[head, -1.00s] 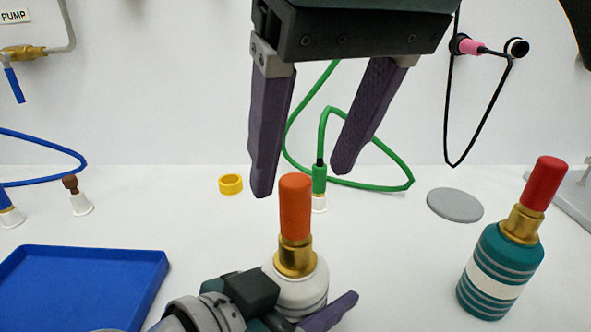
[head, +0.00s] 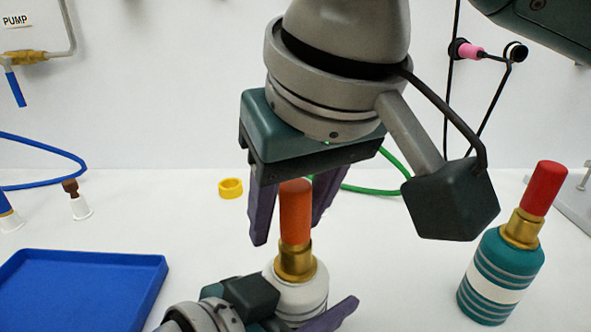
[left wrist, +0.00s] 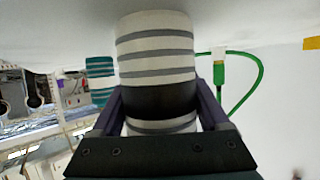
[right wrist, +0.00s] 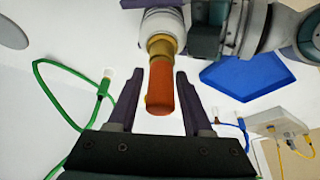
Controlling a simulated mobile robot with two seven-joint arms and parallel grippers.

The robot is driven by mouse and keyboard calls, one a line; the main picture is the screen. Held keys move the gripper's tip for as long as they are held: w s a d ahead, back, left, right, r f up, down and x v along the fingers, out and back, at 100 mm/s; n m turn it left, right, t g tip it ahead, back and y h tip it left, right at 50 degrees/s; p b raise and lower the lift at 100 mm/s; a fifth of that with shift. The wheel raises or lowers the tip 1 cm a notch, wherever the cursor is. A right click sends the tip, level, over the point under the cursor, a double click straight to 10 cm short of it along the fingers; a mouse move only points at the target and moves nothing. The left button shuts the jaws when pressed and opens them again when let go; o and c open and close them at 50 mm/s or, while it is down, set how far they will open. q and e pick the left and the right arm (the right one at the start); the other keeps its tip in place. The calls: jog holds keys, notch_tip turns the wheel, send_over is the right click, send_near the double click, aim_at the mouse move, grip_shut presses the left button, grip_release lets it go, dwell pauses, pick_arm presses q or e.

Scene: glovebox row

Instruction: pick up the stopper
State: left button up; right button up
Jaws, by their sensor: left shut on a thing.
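The orange stopper (head: 295,212) sits upright in the brass neck (head: 295,262) of a white bottle (head: 312,287). My left gripper (head: 300,318) is shut around this bottle; the left wrist view shows its fingers on either side of the grey-striped body (left wrist: 157,50). My right gripper (head: 288,232) points down over the stopper. It is open, and in the right wrist view the stopper (right wrist: 160,88) lies between its fingers with a gap on each side. Part of the bottle is hidden by my left gripper.
A teal bottle with a red stopper (head: 541,188) stands to the right. A blue tray (head: 82,262) lies at the left front. A yellow ring (head: 230,188) and a small white holder with a brown top (head: 79,205) stand behind. A green hose (head: 392,165) runs behind my right gripper.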

grip_shut()
dwell(0.5)
notch_tip(320, 180, up, 17)
dwell(0.9)
pick_arm(q)
jog(key=o, duration=1.5)
